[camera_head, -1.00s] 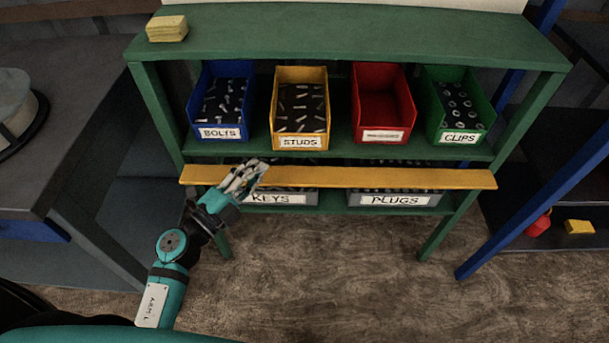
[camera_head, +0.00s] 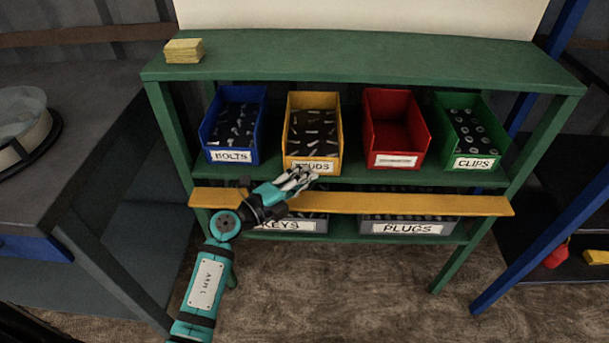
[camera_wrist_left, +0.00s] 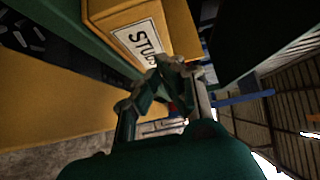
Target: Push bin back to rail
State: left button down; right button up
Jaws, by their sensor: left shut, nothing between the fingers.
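Several bins stand in a row on the green shelf. The yellow STUDS bin (camera_head: 313,128) holds studs, and its front sticks out a little toward me. My left gripper (camera_head: 306,176) is shut and empty, just in front of the STUDS bin's lower front, covering part of its label. In the left wrist view the shut fingertips (camera_wrist_left: 178,72) are close to the yellow STUDS bin (camera_wrist_left: 130,35); I cannot tell whether they touch. The yellow rail (camera_head: 400,204) runs across the front below the bins. My right gripper is not in view.
The blue BOLTS bin (camera_head: 234,125), red bin (camera_head: 394,128) and green CLIPS bin (camera_head: 467,130) flank it. Grey KEYS (camera_head: 320,225) and PLUGS (camera_head: 420,229) bins are below. A yellow block (camera_head: 184,51) lies on the top shelf. Blue posts stand at the right.

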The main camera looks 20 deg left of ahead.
aim_at(305, 163)
pick_arm(q)
jog(key=shift+w+a, duration=0.2)
jog(key=shift+w, duration=0.35)
jog(key=w, duration=0.3)
jog(key=shift+a+r, duration=0.1)
jog(key=shift+a, duration=0.3)
jog(key=shift+w+a, duration=0.15)
jog(key=shift+w, duration=0.1)
jog(key=v, duration=1)
jog(key=shift+s+a, duration=0.15)
jog(key=shift+s, duration=0.25)
jog(key=shift+s+a+r, duration=0.1)
jog(key=shift+s+a, duration=0.2)
jog(key=shift+s, duration=0.25)
